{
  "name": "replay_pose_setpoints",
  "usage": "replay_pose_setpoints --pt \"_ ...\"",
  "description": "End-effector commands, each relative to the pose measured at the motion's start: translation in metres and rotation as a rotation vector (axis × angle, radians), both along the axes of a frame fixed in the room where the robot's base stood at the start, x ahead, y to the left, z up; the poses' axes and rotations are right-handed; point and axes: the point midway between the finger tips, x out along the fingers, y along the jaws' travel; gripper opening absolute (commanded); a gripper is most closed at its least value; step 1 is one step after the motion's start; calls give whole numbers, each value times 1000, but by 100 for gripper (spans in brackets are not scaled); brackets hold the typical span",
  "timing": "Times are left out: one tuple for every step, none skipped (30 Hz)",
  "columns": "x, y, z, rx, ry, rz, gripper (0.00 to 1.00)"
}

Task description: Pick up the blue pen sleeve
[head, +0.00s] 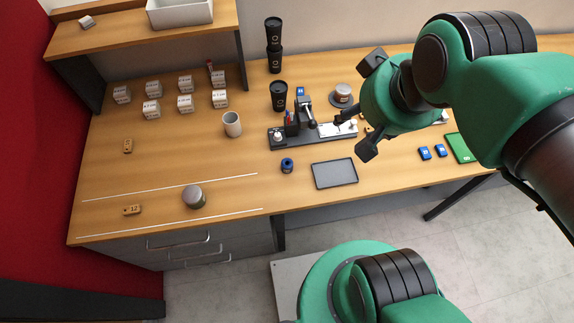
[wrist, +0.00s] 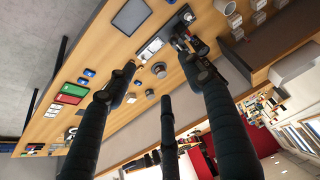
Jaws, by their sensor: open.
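Several small blue objects lie on the wooden table, and I cannot tell for certain which is the pen sleeve. Two blue blocks (head: 425,153) lie side by side at the right in the head view; they also show at the left in the wrist view (wrist: 89,73). A blue round piece (head: 287,165) stands left of the grey tray, and a small blue item (head: 300,91) is behind the marking machine. My gripper (wrist: 160,73) is open and empty, its dark fingers spread above the table. It is apart from all of these. In the head view my arm hides part of the table.
The marking machine (head: 290,135) stands mid-table, with a grey tray (head: 335,173) in front. Black cups (head: 278,95), a grey cup (head: 232,124) and several white boxes (head: 185,103) are to the left. A green tray (head: 461,148) lies at the right. The front left is mostly clear.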

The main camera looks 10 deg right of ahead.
Motion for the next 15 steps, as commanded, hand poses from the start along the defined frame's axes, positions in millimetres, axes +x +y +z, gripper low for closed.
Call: replay_pose_setpoints --pt "0 0 0 0 0 0 52" --pt "1 0 0 0 1 0 52" --pt "1 0 -1 0 3 1 52" --pt "2 1 -1 0 4 1 52" --pt "3 1 -2 1 7 3 52" --pt "5 2 -3 2 12 3 52" --pt "7 3 -4 2 16 5 52" --pt "10 3 -6 3 22 6 52" --pt "14 5 -9 3 31 9 52" --pt "17 6 -11 4 39 10 52" --pt "21 7 -14 5 47 13 52" --pt "27 9 -18 5 58 15 52" --pt "31 11 -21 6 68 18 52" --pt "36 13 -25 7 80 22 52" --pt "42 16 -31 8 95 26 52"
